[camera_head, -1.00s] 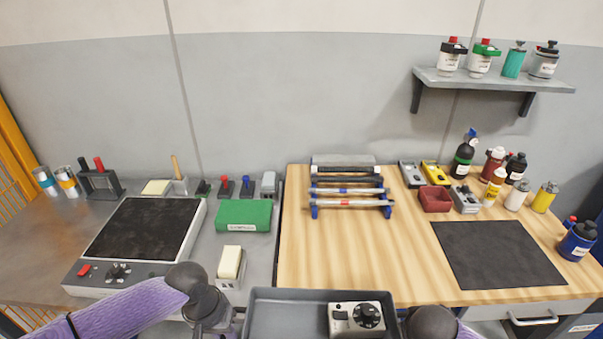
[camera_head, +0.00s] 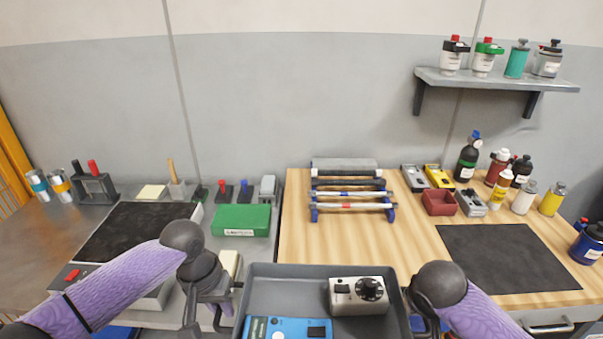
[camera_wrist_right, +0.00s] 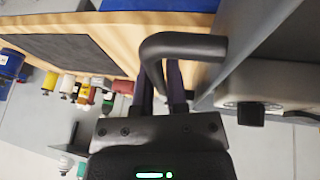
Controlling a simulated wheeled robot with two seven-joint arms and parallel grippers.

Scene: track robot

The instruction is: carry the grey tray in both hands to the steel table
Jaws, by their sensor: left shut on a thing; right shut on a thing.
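The grey tray (camera_head: 290,271) is at the bottom centre of the head view, held up in front of the tables. It carries a silver box with a black knob (camera_head: 357,296) and a blue device (camera_head: 287,328). My left gripper (camera_head: 226,297) is shut at the tray's left side. My right gripper (camera_head: 425,302) is at the tray's right side; in the right wrist view its fingers (camera_wrist_right: 172,85) are shut on a dark handle (camera_wrist_right: 185,46) of the tray. The steel table (camera_head: 245,262) is at the left, partly hidden by my left arm.
The steel table holds a dark-topped plate device (camera_head: 130,232), a green box (camera_head: 241,219) and several small tools. The wooden table (camera_head: 300,235) at the right holds a rod rack (camera_head: 350,205), a black mat (camera_head: 507,258) and several bottles. A wall shelf (camera_head: 497,79) carries bottles.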

